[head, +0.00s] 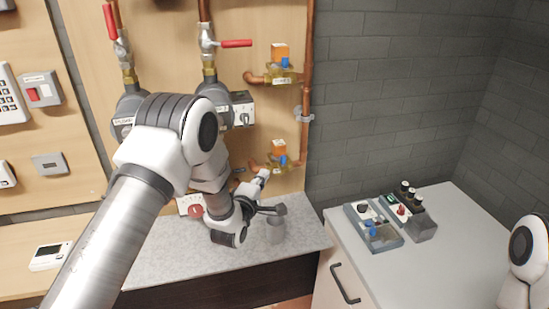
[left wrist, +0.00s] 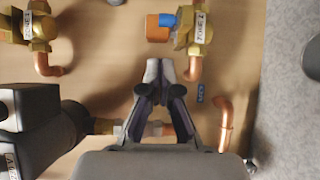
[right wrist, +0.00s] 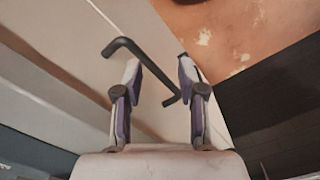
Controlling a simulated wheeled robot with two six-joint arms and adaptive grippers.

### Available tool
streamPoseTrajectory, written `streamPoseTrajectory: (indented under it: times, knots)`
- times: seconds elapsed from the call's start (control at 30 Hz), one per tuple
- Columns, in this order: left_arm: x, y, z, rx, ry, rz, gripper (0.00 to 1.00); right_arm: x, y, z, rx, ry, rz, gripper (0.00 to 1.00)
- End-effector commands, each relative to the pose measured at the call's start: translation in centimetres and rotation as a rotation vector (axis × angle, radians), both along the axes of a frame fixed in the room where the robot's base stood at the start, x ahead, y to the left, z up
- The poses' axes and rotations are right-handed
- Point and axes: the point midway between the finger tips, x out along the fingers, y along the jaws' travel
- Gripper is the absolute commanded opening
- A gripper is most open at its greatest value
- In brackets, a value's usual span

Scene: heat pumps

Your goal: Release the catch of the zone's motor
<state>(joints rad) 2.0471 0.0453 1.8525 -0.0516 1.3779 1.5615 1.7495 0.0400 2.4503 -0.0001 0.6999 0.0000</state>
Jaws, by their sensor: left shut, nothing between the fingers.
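The lower zone valve (head: 270,169) is brass on a copper pipe, with an orange motor (head: 278,146) on top and a small blue catch (head: 284,160) at the motor's base. In the left wrist view the same orange motor (left wrist: 158,28) and blue catch (left wrist: 168,20) are just beyond my left gripper (left wrist: 160,70). That gripper is shut and empty, its tips apart from the motor. The upper zone valve has another orange motor (head: 280,52). The zone number on the labels is hard to read. My right gripper (right wrist: 158,68) is open and empty.
Pumps and red-handled valves (head: 237,43) stand left of the zone valves. A grey counter (head: 160,260) lies below.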

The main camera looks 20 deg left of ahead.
Motion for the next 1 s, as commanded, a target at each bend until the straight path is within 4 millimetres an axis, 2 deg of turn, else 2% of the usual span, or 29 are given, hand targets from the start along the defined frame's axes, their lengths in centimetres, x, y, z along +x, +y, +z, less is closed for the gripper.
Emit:
streamPoseTrajectory:
  times: [0.17, 0.4, 0.53, 0.7, 1.0]
  knots:
    - [2.1, 0.0, -0.1, 0.001, -0.001, 0.000, 0.00, 0.0, 0.0, -0.3, 0.000, -0.001, 0.000, 0.40]
    - [6.9, -0.1, -0.3, 0.001, -0.002, 0.000, 0.00, 0.0, 0.0, -1.2, 0.000, -0.001, 0.000, 0.40]
    - [8.9, -0.1, -0.2, 0.001, -0.001, 0.000, 0.00, 0.0, 0.0, -1.7, 0.000, -0.001, 0.000, 0.40]
    - [9.8, -0.1, -0.1, 0.001, 0.003, 0.000, 0.00, 0.0, 0.0, -1.8, 0.000, -0.001, 0.000, 0.40]
    - [9.7, -0.2, -0.1, 0.001, 0.003, 0.000, 0.00, 0.0, 0.0, -1.9, 0.000, -0.001, 0.000, 0.40]
